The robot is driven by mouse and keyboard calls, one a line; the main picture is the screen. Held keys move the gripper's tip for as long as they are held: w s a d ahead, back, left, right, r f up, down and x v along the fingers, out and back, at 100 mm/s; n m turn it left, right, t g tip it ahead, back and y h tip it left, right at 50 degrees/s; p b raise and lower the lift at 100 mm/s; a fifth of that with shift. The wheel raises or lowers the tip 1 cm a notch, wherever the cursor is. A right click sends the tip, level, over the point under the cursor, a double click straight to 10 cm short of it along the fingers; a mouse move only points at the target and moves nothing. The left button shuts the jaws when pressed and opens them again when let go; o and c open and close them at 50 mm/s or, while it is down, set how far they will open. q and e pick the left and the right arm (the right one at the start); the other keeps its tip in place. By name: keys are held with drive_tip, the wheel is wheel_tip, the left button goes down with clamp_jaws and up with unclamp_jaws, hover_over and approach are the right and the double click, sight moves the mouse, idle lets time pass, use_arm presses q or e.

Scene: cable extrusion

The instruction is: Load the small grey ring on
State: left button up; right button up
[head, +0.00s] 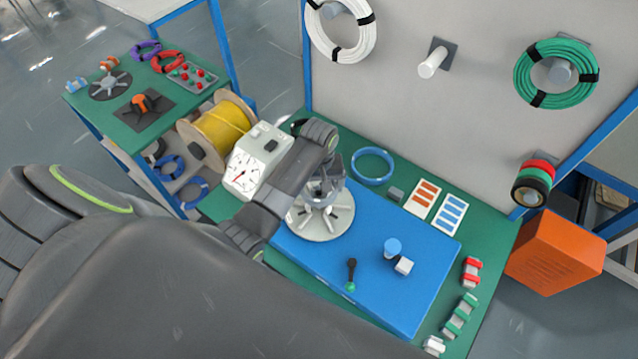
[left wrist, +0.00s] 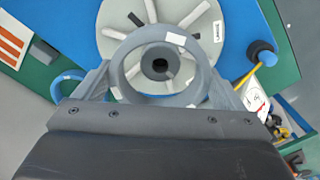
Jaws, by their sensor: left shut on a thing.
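My left gripper (head: 322,182) is shut on a grey ring with a small white mark; it shows in the left wrist view (left wrist: 123,68). A light grey round plate with spokes (head: 331,222) stands below the gripper, at the blue mat's far left corner. In the left wrist view the plate (left wrist: 228,60) bears a label and lies beyond the ring. Its dark centre post (left wrist: 160,64) shows through the ring's opening, roughly centred. How high the ring is above the post I cannot tell. My right gripper is not in view.
The blue mat (head: 400,300) bears a blue-capped peg (head: 392,248), a white cube (head: 403,265) and a green-tipped tool (head: 351,275). A blue cable ring (head: 372,166) lies behind. A dial gauge box (head: 256,160) stands left of the gripper. A grey panel (head: 455,130) rises behind.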

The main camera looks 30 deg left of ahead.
use_arm(q)
drive_tip(key=shift+f+b, duration=0.3)
drive_tip(key=shift+f, duration=0.4)
drive_tip(key=shift+f+b, duration=0.95)
drive_tip(key=shift+f, duration=1.35)
drive_tip(key=shift+f, duration=0.55)
